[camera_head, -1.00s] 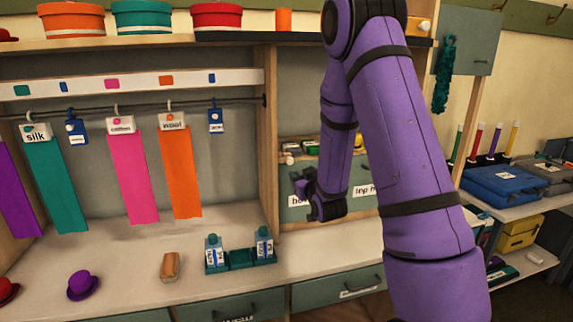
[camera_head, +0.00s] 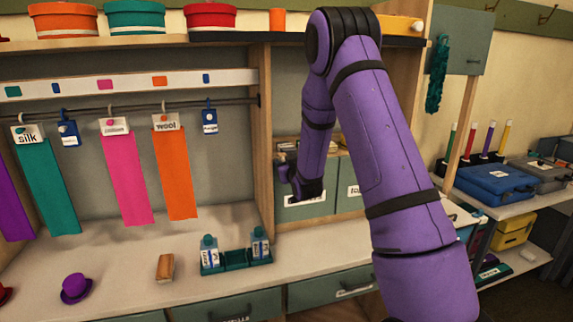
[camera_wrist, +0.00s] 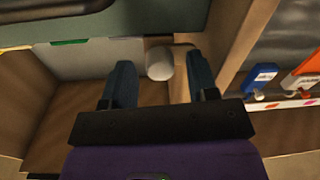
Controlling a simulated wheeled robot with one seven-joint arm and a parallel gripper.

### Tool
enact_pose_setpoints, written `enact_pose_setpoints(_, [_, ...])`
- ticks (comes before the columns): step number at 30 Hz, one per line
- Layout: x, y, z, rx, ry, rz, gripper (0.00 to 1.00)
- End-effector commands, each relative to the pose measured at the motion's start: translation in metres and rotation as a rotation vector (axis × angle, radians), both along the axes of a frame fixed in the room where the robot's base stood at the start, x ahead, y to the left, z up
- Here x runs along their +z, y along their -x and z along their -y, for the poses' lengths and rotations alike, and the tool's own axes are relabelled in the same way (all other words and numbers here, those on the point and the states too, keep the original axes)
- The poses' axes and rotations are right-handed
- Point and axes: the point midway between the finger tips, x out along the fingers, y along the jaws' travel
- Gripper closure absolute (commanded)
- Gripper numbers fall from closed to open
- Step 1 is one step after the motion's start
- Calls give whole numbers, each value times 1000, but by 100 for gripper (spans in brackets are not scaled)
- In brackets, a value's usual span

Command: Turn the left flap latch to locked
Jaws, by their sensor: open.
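The left flap (camera_head: 290,213) is a grey-green panel with a white label, low in the cubby right of the hanging rail. My gripper (camera_head: 290,172) is in front of its upper left part in the head view and covers some of it. In the wrist view, a pale rounded knob (camera_wrist: 160,64), apparently the flap's latch, shows between the two fingers of my gripper (camera_wrist: 157,67). The fingers are apart, one on each side of the knob, with visible gaps. I cannot tell how deep the knob sits between them, or which way the latch points.
A wooden upright (camera_head: 262,140) stands close left of the flap; it is close beside the fingers in the wrist view (camera_wrist: 232,50). A second labelled flap (camera_head: 350,197) is partly behind my arm. A green bottle tray (camera_head: 237,260) stands on the counter below.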

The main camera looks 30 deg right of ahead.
Motion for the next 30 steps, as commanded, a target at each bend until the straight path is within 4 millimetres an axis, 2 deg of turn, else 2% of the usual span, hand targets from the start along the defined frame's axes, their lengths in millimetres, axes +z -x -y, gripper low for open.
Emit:
enact_pose_setpoints(3, [0,0,0,0,0,0,49])
enact_pose_setpoints(9, [0,0,0,0,0,0,95])
enact_pose_setpoints(20, [0,0,0,0,41,-12,95])
enact_pose_setpoints(30, [0,0,-2,2,261,-76,95])
